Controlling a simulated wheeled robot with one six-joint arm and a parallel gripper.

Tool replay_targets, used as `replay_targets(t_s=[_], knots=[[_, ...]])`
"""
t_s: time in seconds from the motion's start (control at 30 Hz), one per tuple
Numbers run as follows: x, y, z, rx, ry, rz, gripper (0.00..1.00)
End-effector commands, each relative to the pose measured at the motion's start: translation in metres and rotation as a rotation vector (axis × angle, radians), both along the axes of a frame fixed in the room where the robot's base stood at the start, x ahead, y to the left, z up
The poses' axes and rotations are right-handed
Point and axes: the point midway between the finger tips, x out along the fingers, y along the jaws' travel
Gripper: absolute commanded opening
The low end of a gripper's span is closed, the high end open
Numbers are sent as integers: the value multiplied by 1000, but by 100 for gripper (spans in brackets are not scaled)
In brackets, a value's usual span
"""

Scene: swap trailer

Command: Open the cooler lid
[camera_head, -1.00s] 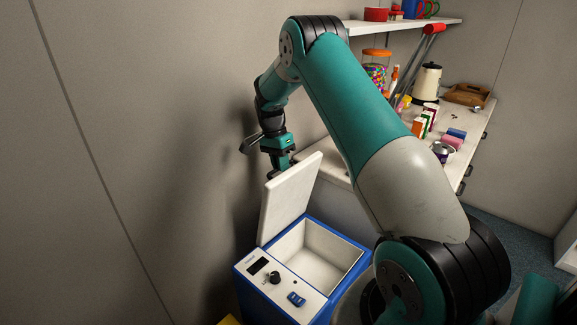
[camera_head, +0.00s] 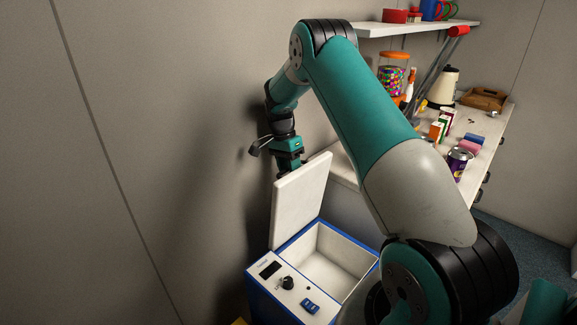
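The blue and white cooler (camera_head: 268,293) stands at the lower middle, with a dark panel and a knob on its top front. Its white lid (camera_head: 300,203) stands raised, tilted up from the left side, and the white inside shows empty where visible. My gripper (camera_head: 287,172) is behind the lid's upper left edge, close to it. The lid hides the fingertips, so I cannot tell whether they touch it or how far apart they are.
A counter (camera_head: 484,150) on the right holds boxes, a can (camera_head: 457,163), a kettle (camera_head: 442,87) and a gumball jar (camera_head: 393,75). A shelf (camera_head: 400,27) hangs above it. The grey wall (camera_head: 150,150) is close behind my gripper and the cooler.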

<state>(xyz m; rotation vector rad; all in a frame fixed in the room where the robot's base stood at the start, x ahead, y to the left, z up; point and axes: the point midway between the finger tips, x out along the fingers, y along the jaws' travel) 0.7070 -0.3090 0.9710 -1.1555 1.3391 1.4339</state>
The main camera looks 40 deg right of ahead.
Motion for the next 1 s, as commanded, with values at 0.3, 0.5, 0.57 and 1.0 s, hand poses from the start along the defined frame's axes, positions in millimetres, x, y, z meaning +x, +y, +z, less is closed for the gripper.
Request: replay_targets(t_s=[0.3, 0.5, 0.57, 1.0], knots=[[2, -1, 12, -5, -7, -3, 38], [3, 0, 53, -7, -12, -1, 38], [3, 0, 69, -7, -12, -2, 38], [2, 1, 180, -2, -5, -1, 38]])
